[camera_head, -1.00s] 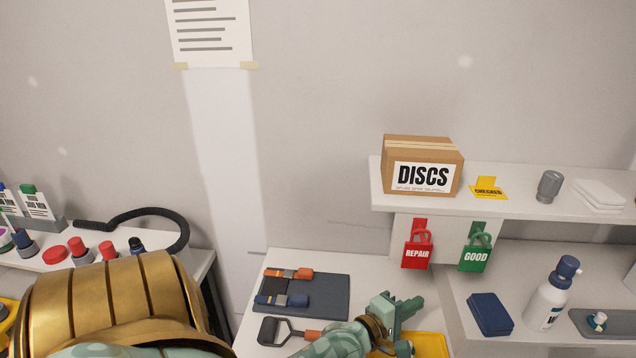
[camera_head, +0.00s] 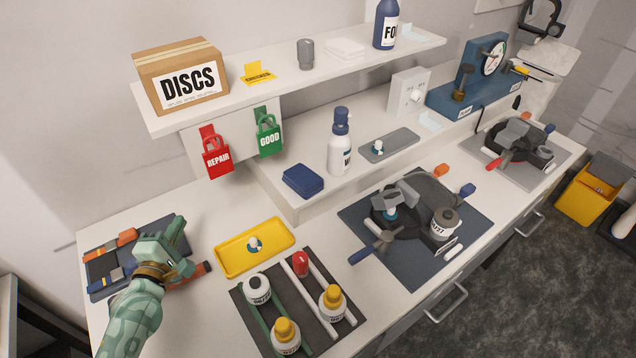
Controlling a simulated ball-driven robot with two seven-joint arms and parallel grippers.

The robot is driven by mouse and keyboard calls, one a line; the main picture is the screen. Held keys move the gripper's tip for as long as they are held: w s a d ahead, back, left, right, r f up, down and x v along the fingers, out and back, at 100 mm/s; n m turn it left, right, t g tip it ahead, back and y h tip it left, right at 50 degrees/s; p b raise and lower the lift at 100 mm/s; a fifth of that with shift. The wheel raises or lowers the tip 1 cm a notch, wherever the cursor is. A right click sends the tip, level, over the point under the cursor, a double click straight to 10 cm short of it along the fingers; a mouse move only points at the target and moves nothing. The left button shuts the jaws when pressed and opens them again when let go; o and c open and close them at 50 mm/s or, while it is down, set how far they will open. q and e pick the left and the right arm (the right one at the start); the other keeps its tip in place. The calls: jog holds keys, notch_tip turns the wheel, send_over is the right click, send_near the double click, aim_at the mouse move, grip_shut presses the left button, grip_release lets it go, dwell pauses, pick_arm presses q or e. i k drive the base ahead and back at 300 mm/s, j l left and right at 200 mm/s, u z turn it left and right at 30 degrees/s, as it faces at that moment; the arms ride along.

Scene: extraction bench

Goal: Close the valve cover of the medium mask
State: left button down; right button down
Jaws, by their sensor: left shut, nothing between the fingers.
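Two dark masks lie on the bench. The nearer mask (camera_head: 408,222) is on a dark mat in the middle, with a grey part raised on its top and a blue-and-white piece beneath it. The farther mask (camera_head: 524,152) is on a grey mat at the right. No size label is readable, so I cannot tell which is the medium one or how its valve cover stands. My left gripper (camera_head: 172,246) is shut and empty at the bench's left end, in front of the tool mat and well away from both masks. My right gripper is out of view.
A yellow tray (camera_head: 222,259) holding a small valve piece lies right of my left gripper. Several bottles stand on a dark mat (camera_head: 330,336) in front. A white spray bottle (camera_head: 340,150) and blue block (camera_head: 302,181) stand on the raised ledge, below the upper shelf (camera_head: 270,92).

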aim_at(387, 200)
jog(key=k+l, duration=1.2)
jog(key=k, duration=0.05)
